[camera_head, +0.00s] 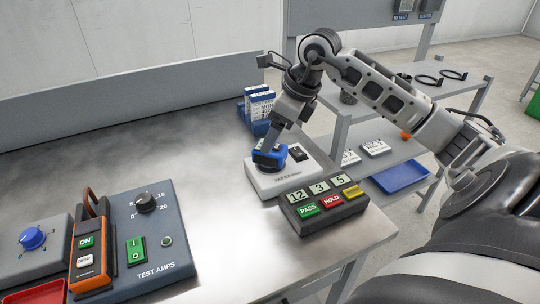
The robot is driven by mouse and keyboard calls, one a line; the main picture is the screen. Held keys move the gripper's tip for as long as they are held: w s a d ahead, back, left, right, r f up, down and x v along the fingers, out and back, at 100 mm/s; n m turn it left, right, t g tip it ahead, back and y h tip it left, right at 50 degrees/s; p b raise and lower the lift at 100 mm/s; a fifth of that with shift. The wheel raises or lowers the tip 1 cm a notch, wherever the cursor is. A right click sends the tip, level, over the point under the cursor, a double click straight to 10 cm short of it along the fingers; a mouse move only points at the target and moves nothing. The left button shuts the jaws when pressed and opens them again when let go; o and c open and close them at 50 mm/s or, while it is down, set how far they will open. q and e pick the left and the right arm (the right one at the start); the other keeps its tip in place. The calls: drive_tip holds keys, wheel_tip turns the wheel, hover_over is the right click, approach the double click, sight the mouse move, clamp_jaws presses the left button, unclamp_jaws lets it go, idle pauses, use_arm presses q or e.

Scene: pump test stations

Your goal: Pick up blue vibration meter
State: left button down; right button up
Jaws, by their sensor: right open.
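A blue object (267,159), which looks like the blue vibration meter, sits on a white base unit (264,186) near the far right part of the bench. My right gripper (272,146) reaches down from above, right at the blue object. Its jaws are open, with the fingers close around or against the object; I cannot tell whether they touch it. The gripper hides part of the object's top. My left gripper is not in view.
A grey box (340,210) with number tiles and PASS and HOLD buttons stands just in front of the white base. Blue holders with cards (260,103) stand behind. A TEST AMPS panel (155,225) with an orange meter (90,262) is at left. The bench middle (130,150) is clear.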

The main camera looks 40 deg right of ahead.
sight(270, 155)
drive_tip(key=x, duration=0.5)
drive_tip(key=shift+s+f, duration=0.1)
drive_tip(key=shift+s, duration=0.25)
drive_tip(key=c, duration=1.3)
drive_tip(key=shift+c, duration=0.7)
drive_tip(key=shift+r, duration=0.2)
